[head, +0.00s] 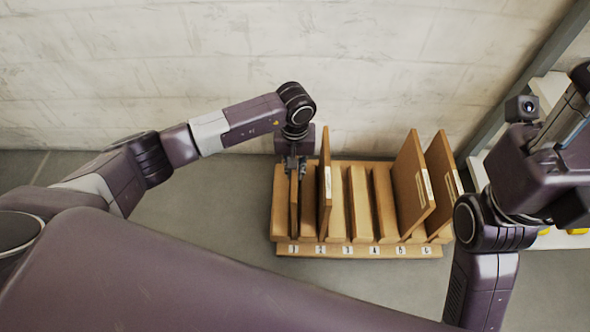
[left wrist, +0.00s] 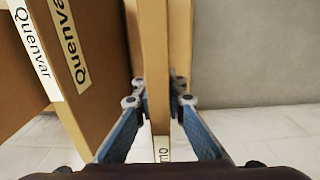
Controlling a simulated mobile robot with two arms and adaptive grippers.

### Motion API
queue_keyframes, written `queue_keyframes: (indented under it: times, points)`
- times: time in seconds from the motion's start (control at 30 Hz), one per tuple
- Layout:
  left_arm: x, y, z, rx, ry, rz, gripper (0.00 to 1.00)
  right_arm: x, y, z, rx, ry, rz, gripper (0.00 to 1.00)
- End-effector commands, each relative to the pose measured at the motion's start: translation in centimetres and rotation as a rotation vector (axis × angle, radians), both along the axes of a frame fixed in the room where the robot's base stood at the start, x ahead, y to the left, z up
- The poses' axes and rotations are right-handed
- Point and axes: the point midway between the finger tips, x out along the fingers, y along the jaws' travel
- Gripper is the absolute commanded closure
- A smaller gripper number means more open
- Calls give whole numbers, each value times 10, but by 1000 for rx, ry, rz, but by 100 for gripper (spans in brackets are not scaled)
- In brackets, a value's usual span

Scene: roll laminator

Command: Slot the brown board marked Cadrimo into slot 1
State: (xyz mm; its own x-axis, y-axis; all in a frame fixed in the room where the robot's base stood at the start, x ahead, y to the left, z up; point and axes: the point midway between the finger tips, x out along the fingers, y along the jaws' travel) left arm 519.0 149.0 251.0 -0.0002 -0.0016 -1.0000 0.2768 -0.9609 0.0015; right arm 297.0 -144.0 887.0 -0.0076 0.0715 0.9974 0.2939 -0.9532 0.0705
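A wooden rack (head: 360,251) with slots numbered 1 to 6 stands on the floor by the wall. A thin brown board (head: 294,203) stands upright in slot 1. My left gripper (head: 295,166) is at its upper edge. In the left wrist view the left gripper's fingers (left wrist: 160,92) close on both faces of this board (left wrist: 158,60). Its label is mostly cut off; the visible letters look like "Qu", and I cannot read Cadrimo on it. My right arm is at the right; a grey part there may be its gripper, its state unclear.
A taller board (head: 325,185) stands in slot 2; its neighbour label in the left wrist view reads Quenvar (left wrist: 68,45). Two larger boards (head: 408,185) (head: 440,180) lean in slots 5 and 6. Slots 3 and 4 look empty. A pale shelf edge is at the right.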

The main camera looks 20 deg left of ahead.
Motion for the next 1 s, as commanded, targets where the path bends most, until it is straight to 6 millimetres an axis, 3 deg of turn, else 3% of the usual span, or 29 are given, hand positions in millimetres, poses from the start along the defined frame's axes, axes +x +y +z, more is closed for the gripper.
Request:
queue_keyframes:
  times: [0.17, 0.57, 1.0]
  points:
    - [0, 0, 0, 0, -1, 0, 69, 0, 0, 0, 0, 0, 0, 60]
    - [1, 0, 8, 0, -1, -1, 69, 0, -1, -1, 3, 2, 0, 60]
    - [1, 1, 95, 0, -4, -1, 69, 0, 0, 0, 1, 0, 0, 60]
